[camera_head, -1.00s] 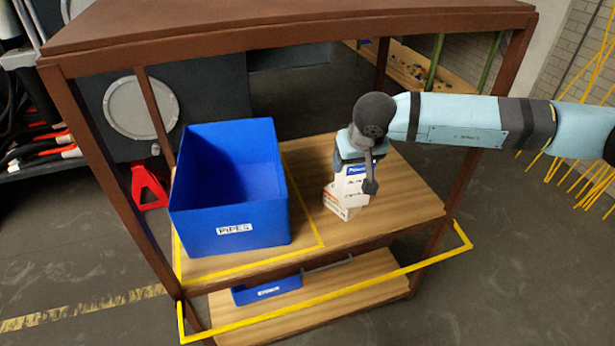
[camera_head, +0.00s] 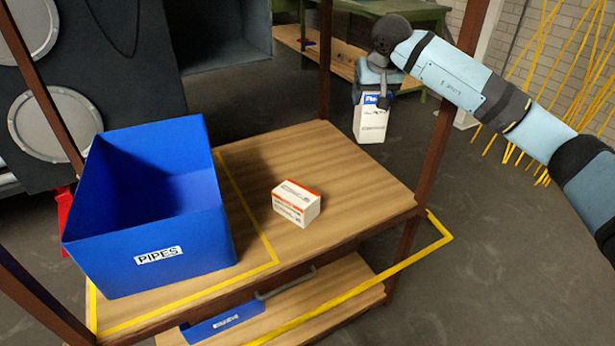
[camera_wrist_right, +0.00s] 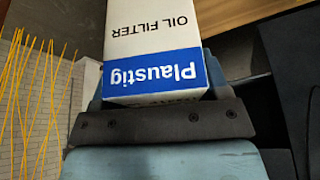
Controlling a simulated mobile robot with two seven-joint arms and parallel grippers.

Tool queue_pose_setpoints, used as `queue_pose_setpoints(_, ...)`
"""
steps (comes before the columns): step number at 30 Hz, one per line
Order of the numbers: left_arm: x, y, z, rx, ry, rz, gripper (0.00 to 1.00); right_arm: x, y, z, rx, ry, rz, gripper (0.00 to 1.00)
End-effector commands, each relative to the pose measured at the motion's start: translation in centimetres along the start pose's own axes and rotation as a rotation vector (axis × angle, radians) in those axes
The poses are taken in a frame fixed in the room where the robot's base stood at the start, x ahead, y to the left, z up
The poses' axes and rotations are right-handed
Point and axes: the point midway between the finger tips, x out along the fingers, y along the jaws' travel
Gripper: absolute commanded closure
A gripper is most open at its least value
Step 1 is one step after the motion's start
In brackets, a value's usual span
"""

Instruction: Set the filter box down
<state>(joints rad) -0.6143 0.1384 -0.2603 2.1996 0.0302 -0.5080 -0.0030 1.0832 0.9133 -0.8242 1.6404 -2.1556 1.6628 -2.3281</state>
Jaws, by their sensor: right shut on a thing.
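The filter box (camera_head: 371,125) is white with a blue band and hangs upright below my right gripper (camera_head: 374,97). In the right wrist view the filter box (camera_wrist_right: 155,45) reads "Plaustig" and "OIL FILTER". My right gripper is shut on its upper end. In the head view the box appears beyond the back right side of the wooden shelf, against the dark floor, not resting on the shelf. Its lower end is clear of any surface I can see. My left gripper is not in view.
A small white and orange box (camera_head: 297,203) sits on the wooden shelf top (camera_head: 350,175). A blue bin labelled PIPES (camera_head: 185,245) fills the shelf's left side, inside yellow lines. Brown posts (camera_head: 455,100) frame the shelf. The shelf's right part is bare.

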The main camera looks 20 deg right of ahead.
Motion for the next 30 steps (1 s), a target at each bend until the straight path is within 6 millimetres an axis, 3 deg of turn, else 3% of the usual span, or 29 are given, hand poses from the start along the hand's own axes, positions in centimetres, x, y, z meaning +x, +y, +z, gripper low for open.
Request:
queue_pose_setpoints(5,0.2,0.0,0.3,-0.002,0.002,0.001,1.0,2.4,-0.1,1.1,-0.001,-0.003,0.001,0.7)
queue_pose_setpoints(18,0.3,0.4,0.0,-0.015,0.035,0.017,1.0,12.5,-0.1,5.3,-0.001,-0.001,-0.001,0.7)
queue_pose_setpoints(30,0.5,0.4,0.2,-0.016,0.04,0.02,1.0,15.9,-0.1,6.7,-0.001,-0.001,0.0,0.7)
